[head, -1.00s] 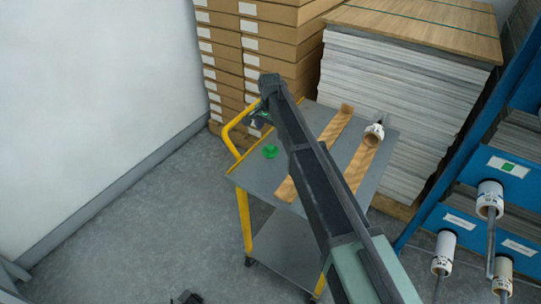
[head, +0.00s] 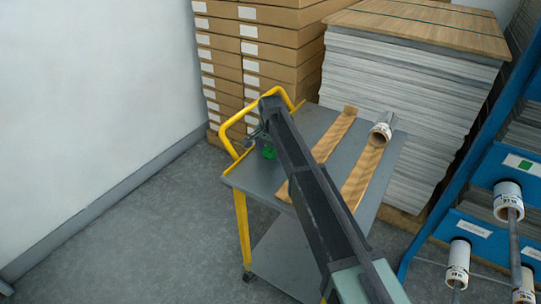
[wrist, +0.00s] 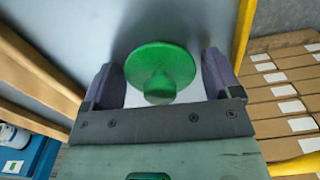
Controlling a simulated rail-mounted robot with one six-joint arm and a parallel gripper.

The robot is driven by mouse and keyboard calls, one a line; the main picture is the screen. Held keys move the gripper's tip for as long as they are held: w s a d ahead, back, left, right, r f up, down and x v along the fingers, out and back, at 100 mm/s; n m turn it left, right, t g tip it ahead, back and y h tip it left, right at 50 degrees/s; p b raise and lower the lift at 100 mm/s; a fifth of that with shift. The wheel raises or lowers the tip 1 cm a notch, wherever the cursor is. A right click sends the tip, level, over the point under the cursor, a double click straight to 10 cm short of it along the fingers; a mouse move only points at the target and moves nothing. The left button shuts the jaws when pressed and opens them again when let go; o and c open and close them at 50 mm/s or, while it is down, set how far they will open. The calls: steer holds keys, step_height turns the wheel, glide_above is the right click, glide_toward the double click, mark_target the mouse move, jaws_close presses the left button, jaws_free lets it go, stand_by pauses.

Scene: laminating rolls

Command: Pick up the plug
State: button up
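The green plug (wrist: 162,62) is a round disc with a smaller raised knob, lying on the grey top of the cart (head: 245,178). In the head view the plug (head: 270,153) is partly hidden behind my arm. My gripper (wrist: 165,75) is open, with one dark finger on each side of the plug in the wrist view. I see a gap between the plug and each finger. In the head view my gripper (head: 258,138) is small and mostly covered by my arm.
Two wooden strips (head: 334,135) lie on the cart, with a white-ended roll (head: 381,131) on one. The cart's yellow handle (head: 226,138) rises close to my gripper. Stacked brown boxes (head: 280,40), a sheet stack (head: 400,90) and a blue rack (head: 430,225) stand around.

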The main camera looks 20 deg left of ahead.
steer(key=c, duration=0.6)
steer(key=shift+r, duration=0.1)
steer(key=shift+c, duration=0.2)
step_height(320, 180, up, 20)
steer(key=p, duration=2)
steer(key=shift+a, duration=0.1)
